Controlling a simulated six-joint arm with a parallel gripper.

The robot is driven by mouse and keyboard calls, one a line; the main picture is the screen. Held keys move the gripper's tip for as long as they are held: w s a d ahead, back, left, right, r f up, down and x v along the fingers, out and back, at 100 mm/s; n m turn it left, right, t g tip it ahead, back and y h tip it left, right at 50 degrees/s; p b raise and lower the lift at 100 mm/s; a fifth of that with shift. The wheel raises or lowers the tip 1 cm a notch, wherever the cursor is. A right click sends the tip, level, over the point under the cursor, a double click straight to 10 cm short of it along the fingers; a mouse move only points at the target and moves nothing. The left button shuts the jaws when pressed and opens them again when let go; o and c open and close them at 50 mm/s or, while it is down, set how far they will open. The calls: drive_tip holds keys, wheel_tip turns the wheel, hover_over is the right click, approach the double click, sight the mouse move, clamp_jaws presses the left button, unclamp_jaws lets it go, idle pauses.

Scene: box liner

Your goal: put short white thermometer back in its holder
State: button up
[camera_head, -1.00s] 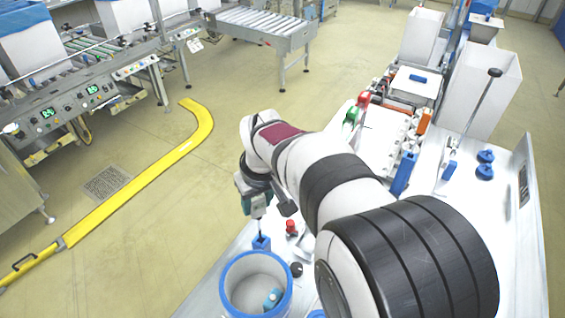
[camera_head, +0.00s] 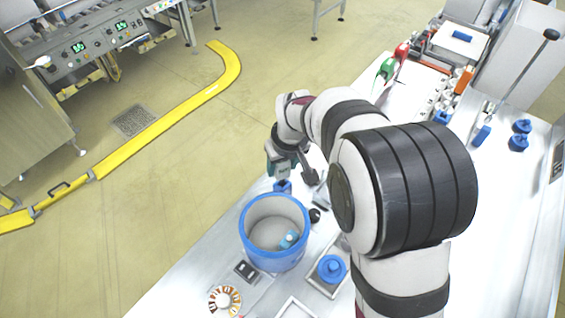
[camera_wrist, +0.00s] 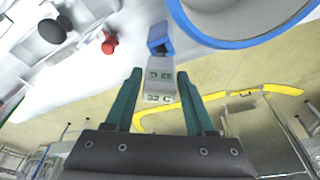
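The short white thermometer (camera_wrist: 159,78) stands between my fingers in the wrist view, its display reading about 32 C toward the camera. Its far end meets the blue holder (camera_wrist: 159,38), which also shows in the head view (camera_head: 282,187). How deep the thermometer sits is hidden. My gripper (camera_wrist: 159,74) has teal fingers on both sides of the thermometer, with a visible gap on each side, so it looks open.
A blue-rimmed white bucket (camera_head: 244,232) stands close in front of the holder. A black knob (camera_head: 314,215) is to the holder's right, and a red object (camera_wrist: 109,43) lies nearby. The bench edge and the floor are just left of the holder.

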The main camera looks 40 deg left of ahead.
drive_tip(key=o, duration=0.3)
drive_tip(key=shift+r, duration=0.1)
drive_tip(key=v, duration=1.5)
drive_tip(key=shift+r, duration=0.3)
